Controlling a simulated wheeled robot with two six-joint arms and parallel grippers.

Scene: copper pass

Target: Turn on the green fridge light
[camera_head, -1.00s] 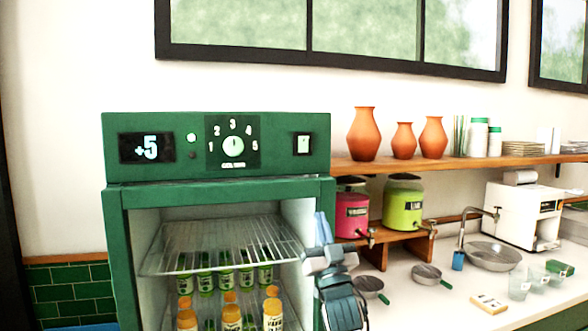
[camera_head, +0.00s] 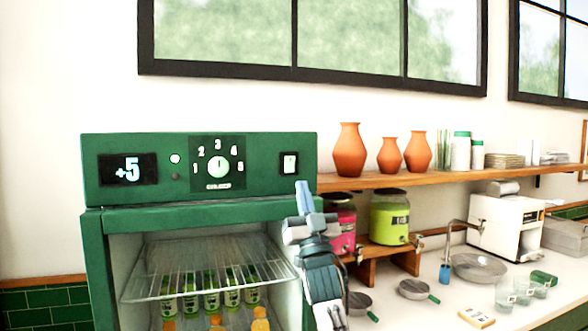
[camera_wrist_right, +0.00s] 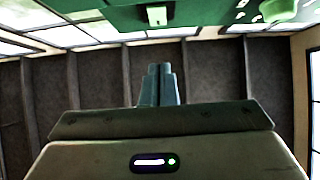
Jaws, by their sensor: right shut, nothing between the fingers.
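The green fridge (camera_head: 140,220) stands at the left with its front open to view. Its top panel holds a blue-lit "+5" display (camera_head: 127,169), a round numbered dial (camera_head: 219,170) and a white rocker switch in a black frame (camera_head: 289,164). My right gripper (camera_head: 303,190) is shut and empty, pointing up just below and slightly right of the switch, apart from it in the picture. In the right wrist view my shut fingers (camera_wrist_right: 160,75) point up toward the green panel, where the pale switch (camera_wrist_right: 157,15) juts out. My left gripper is out of view.
Inside the fridge, a wire shelf (camera_head: 200,268) and several bottles show. Right of it are a wooden shelf (camera_head: 450,176) with orange vases (camera_head: 349,150), a pink dispenser (camera_head: 342,222), a lime dispenser (camera_head: 389,217) and pans (camera_head: 415,290) on the counter.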

